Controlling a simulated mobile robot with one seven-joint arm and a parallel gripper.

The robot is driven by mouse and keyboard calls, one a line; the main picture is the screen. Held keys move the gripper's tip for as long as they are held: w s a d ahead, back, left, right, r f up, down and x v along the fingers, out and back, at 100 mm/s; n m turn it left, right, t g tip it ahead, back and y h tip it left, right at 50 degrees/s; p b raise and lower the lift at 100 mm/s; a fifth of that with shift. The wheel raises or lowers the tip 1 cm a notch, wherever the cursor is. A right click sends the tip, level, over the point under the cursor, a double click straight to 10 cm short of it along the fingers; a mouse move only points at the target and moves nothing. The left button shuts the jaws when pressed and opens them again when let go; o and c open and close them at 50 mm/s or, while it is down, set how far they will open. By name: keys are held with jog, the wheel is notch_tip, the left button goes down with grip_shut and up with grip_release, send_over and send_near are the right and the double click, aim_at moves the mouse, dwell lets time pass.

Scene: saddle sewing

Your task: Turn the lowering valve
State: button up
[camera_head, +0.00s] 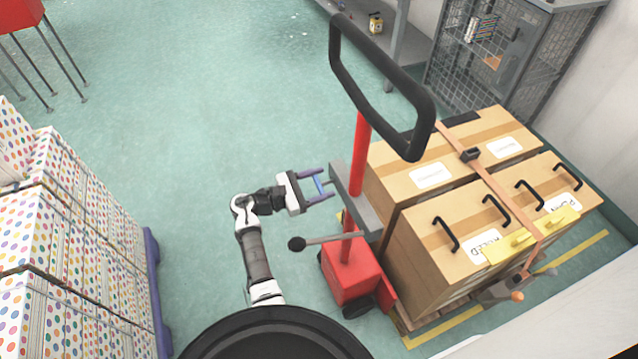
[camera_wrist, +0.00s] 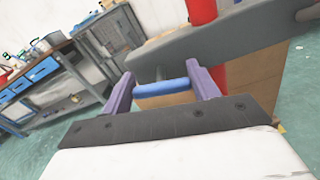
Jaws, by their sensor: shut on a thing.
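A red hand pallet truck (camera_head: 352,272) stands right of centre, with a black loop handle (camera_head: 383,90) on a red post. A short blue bar, which looks like the lowering valve's handle (camera_head: 319,187), sits beside the truck's grey crosspiece (camera_head: 355,200). In the wrist view the blue bar (camera_wrist: 166,89) lies crosswise between my purple fingers, with a grey stub behind it. My gripper (camera_head: 328,185) is shut on this bar, one finger at each end. The wrist view also shows the grey crosspiece (camera_wrist: 220,38) just past the fingertips.
A lever with a black knob (camera_head: 297,243) sticks out left, below my gripper. Strapped cardboard boxes (camera_head: 450,230) load the truck at right. Dotted boxes (camera_head: 70,235) are stacked at left. A wire cage (camera_head: 510,60) stands at the back right. Green floor (camera_head: 190,110) is free left of my arm.

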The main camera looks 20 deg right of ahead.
jog(key=m+b, duration=0.1)
jog(key=m, duration=0.1)
jog(key=m+b, duration=0.1)
jog(key=m, duration=0.1)
jog(key=shift+s+f, duration=0.1)
jog(key=shift+f, duration=0.1)
jog(key=m+b, duration=0.2)
jog(key=m, duration=0.1)
jog(key=shift+s+f+m, duration=0.1)
jog(key=shift+m, duration=0.3)
jog(key=m+b, duration=0.4)
jog(key=shift+f, duration=0.1)
jog(key=shift+m+b, duration=1.05)
jog(key=shift+m, duration=0.65)
jog(key=o, duration=1)
